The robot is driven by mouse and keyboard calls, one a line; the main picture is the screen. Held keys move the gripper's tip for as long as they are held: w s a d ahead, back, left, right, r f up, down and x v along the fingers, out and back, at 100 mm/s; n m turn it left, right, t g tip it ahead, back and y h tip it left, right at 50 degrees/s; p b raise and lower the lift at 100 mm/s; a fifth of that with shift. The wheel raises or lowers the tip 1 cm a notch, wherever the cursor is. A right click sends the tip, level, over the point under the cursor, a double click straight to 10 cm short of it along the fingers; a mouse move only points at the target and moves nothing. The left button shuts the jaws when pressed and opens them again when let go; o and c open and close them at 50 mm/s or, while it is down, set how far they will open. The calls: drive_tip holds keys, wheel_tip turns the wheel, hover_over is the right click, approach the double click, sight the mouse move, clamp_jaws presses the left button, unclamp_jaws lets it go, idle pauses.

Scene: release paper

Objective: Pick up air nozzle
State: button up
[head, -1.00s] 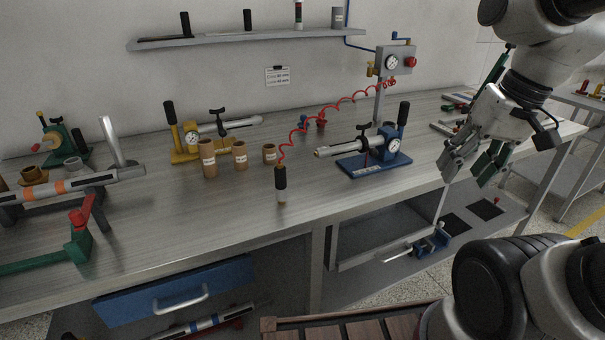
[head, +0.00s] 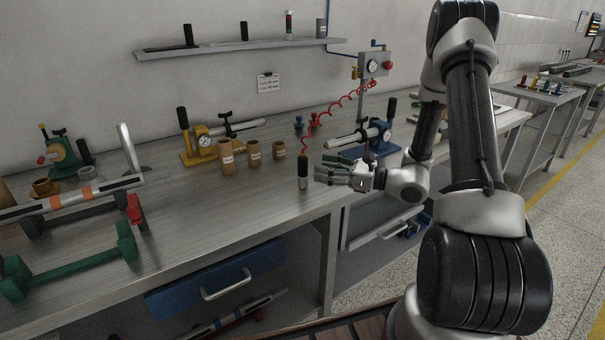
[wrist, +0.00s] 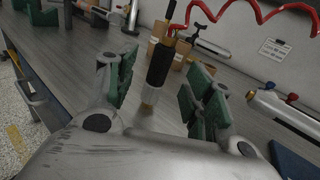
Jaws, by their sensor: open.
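The air nozzle (head: 303,172) stands upright on the workbench near its front edge, with a black grip, a pale lower end and a red coiled hose at its top. My gripper (head: 322,173) is open just to the right of it, fingers pointing left towards it. In the wrist view the nozzle (wrist: 157,72) shows ahead, between the two green-padded fingers of my gripper (wrist: 160,95), and they do not touch it. Its lower end is partly beyond the gripper body.
Brown cylinders (head: 253,154) stand behind and left of the nozzle. A blue-based fixture (head: 360,145) is behind my gripper. The red hose (head: 340,107) runs to a gauge post (head: 362,100). Bare bench (head: 240,205) lies left of the nozzle. A blue drawer (head: 215,280) is below.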

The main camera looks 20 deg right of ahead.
sight(303, 164)
drive_tip(key=x, duration=0.7)
drive_tip(key=shift+w+a+f, duration=0.1)
drive_tip(key=shift+w+f, duration=0.1)
drive_tip(key=shift+w, duration=0.15)
drive_tip(key=shift+c, duration=0.2)
clamp_jaws()
drive_tip(key=shift+r, duration=0.1)
